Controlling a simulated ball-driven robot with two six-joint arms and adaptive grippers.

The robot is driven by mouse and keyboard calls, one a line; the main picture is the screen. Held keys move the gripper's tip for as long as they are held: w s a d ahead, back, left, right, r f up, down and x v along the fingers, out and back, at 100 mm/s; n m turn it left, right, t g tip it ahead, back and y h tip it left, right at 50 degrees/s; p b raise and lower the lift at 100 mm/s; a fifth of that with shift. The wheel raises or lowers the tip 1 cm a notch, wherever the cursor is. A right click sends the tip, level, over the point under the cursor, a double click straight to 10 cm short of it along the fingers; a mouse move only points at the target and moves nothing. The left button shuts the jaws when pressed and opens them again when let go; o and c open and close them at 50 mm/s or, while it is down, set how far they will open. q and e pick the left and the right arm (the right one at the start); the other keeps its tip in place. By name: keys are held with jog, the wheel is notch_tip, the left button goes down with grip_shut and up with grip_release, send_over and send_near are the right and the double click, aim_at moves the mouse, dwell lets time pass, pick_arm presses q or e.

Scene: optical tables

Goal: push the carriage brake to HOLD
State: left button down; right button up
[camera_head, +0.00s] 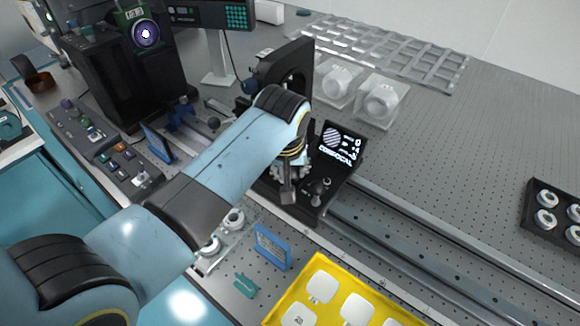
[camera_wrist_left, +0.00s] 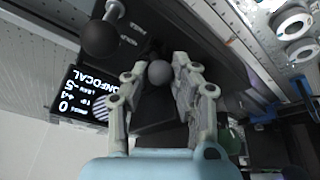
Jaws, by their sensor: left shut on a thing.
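My left gripper (camera_head: 288,190) reaches down over the black confocal carriage (camera_head: 341,172), beside its lit screen (camera_head: 338,148). In the left wrist view, its fingers (camera_wrist_left: 159,68) are shut on a small grey ball knob (camera_wrist_left: 158,73), which I take to be the carriage brake. The knob sits at the fingertips, above the carriage's dark top. A larger dark ball knob (camera_wrist_left: 101,38) stands beside it, apart from the fingers. Small white lettering on the carriage (camera_wrist_left: 130,40) is too small to read surely. My right gripper is not in view.
Long rails (camera_head: 420,250) run from the carriage to the lower right. Clear boxes (camera_head: 381,100) stand behind. A black tray of rings (camera_head: 532,206) is at the right.

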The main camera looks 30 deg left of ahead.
pick_arm(q)
jog(key=shift+w+r+g+p, duration=0.3)
jog(key=shift+w+g+p, duration=0.2)
jog(key=shift+g+p, duration=0.15)
jog(key=shift+w+d+g, duration=0.1)
jog(key=shift+w+g, duration=0.2)
jog(key=shift+g, duration=0.15)
jog(key=shift+w+d+f+g+b, duration=0.1)
jog(key=shift+w+f+g+b, duration=0.05)
jog(key=shift+w+g+b, duration=0.55)
jog(key=g+b, duration=0.1)
jog(key=b, duration=0.2)
jog(key=w+g+b, duration=0.1)
jog(key=b, duration=0.1)
jog(key=w+f+g+y+b, duration=0.1)
jog(key=g+b, duration=0.1)
jog(key=b, duration=0.1)
jog(key=shift+d+m+b, duration=0.15)
jog(key=shift+m+b, duration=0.15)
jog(key=w+g+b, duration=0.1)
jog(key=b, duration=0.6)
jog(key=g+b, duration=0.2)
jog(key=b, duration=0.5)
jog(key=shift+w+d+f+b, duration=0.1)
jog(key=shift+w+f+b, duration=0.1)
jog(key=shift+w+b, duration=0.15)
jog(key=shift+r+b, duration=0.3)
jog(key=shift+b, duration=0.45)
